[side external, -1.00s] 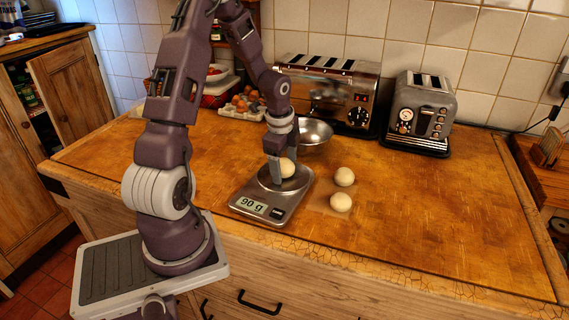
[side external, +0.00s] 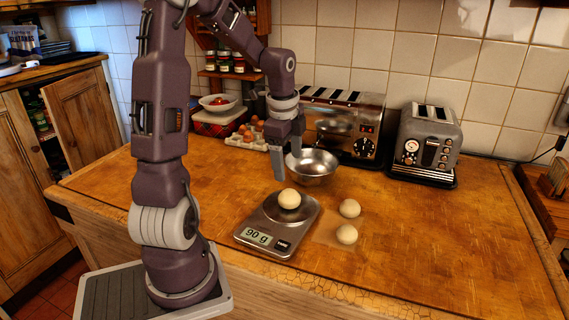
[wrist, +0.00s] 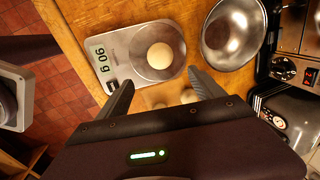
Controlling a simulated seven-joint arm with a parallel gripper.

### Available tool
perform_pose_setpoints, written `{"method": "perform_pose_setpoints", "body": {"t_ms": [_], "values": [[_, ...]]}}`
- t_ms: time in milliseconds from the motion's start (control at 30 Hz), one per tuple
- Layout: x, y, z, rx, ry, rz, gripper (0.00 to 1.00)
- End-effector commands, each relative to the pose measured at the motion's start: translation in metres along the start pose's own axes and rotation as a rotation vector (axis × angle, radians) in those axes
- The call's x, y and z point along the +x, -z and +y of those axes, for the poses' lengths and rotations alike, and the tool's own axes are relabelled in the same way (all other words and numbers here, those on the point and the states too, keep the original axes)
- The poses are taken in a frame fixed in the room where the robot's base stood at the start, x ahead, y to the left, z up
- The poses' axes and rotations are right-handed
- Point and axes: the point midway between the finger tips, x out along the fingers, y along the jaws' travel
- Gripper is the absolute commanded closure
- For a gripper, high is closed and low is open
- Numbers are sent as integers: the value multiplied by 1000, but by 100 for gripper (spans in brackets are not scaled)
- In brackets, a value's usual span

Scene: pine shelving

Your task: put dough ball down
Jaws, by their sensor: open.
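A pale dough ball (side external: 289,198) rests on the round plate of a silver kitchen scale (side external: 248,223), whose display reads 90 g. The ball also shows on the scale in the wrist view (wrist: 160,56). My gripper (side external: 287,165) is open and empty, above the ball and apart from it. Its two fingers (wrist: 162,88) are spread wide in the wrist view. Two more dough balls, one farther back (side external: 350,208) and one nearer the front (side external: 346,234), sit on a pale sheet right of the scale. In the wrist view my gripper partly hides these two.
A metal bowl (side external: 312,167) stands behind the scale, close to my gripper. A large toaster (side external: 343,128) and a smaller toaster (side external: 427,145) stand along the tiled wall. An egg carton (side external: 248,138) is at the back left. The right side of the wooden counter (side external: 450,240) is clear.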

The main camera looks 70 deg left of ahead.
Motion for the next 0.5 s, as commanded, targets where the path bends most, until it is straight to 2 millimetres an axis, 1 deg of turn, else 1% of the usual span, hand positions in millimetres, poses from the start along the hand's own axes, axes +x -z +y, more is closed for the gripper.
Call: {"method": "perform_pose_setpoints", "body": {"t_ms": [67,133,167,200,233,267,300,400,500], "values": [[-22,22,16,-51,33,-17,23],[-51,48,46,-164,85,-18,23],[-64,59,63,-225,111,-7,23],[-80,71,87,-314,141,21,23],[-91,78,106,-383,159,51,23],[-101,83,125,-450,172,87,23],[-112,88,149,-539,177,144,23],[-127,90,200,-726,138,280,23],[-132,87,229,-836,79,361,23]]}}
